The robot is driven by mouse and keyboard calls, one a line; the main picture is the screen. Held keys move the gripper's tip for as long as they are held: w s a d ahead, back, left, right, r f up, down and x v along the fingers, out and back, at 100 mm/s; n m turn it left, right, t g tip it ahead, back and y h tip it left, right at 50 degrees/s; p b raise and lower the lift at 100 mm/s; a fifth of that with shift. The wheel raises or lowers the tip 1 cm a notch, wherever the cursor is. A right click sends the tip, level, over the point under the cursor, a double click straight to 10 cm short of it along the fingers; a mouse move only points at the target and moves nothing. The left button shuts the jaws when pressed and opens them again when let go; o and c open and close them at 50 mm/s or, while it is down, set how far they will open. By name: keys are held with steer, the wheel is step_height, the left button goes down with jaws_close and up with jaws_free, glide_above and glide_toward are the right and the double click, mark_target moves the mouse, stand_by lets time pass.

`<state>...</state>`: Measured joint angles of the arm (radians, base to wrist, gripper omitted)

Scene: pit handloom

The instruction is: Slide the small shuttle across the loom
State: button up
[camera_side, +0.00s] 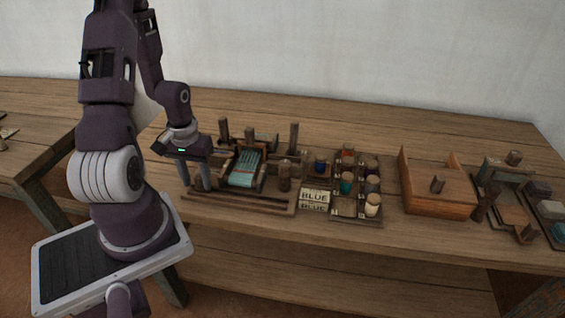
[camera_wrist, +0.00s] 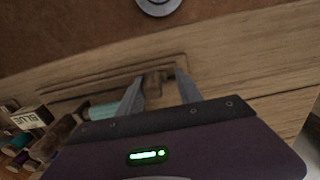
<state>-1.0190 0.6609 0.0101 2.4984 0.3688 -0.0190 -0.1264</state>
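The small loom (camera_side: 245,204) stands on the table with a strip of teal cloth (camera_side: 243,173) in its middle and wooden posts around it. My gripper (camera_side: 196,186) is low at the loom's left end, fingers pointing down. In the wrist view my gripper (camera_wrist: 158,74) has its two fingers apart, with a brown wooden peg (camera_wrist: 153,86) between them. Gaps seem to show beside the peg. A similar peg (camera_side: 284,177) stands at the loom's right end. I cannot make out clearly which piece is the shuttle. Part of the cloth (camera_wrist: 103,112) shows beside my gripper in the wrist view.
A rack of coloured spools (camera_side: 346,185) and a sign reading BLUE (camera_side: 314,196) stand right of the loom. Farther right are an orange-brown wooden box (camera_side: 436,203) and another wooden device (camera_side: 513,207). The table behind the loom is clear.

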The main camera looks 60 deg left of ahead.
stand_by(0.4)
steer(key=shift+w+d, duration=0.2)
steer(key=shift+w, duration=0.05)
steer(key=shift+o, duration=0.8)
